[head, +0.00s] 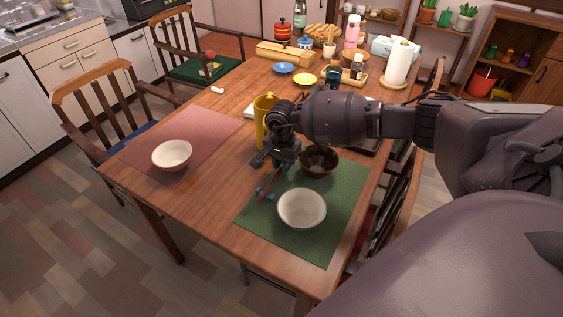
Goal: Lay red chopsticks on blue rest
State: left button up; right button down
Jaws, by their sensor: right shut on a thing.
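My right gripper (274,160) reaches in from the right over the far left part of the green mat. It is shut on the red chopsticks (268,184), which show as a thin red line below the fingers. The blue rest (265,193) is small and lies on the green mat (328,232), left of a white bowl (302,209). The chopsticks' near end appears at or just above the blue rest; I cannot tell whether they touch. The gripper hides their far end. My left gripper is not in view.
A dark brown bowl (319,162) stands just right of the gripper. A yellow pitcher (264,112) stands behind it. A pink mat (205,137) with a white bowl (172,155) lies at left. The wood between the mats is clear.

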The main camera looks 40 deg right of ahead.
jog(key=shift+f, duration=0.35)
jog(key=c, duration=1)
grip_release()
jog(key=shift+r, duration=0.1)
jog(key=shift+c, duration=0.2)
jog(key=shift+r, duration=0.4)
notch_tip(320, 180, up, 12)
jog(key=p, duration=0.2)
jog(key=shift+r, duration=0.15)
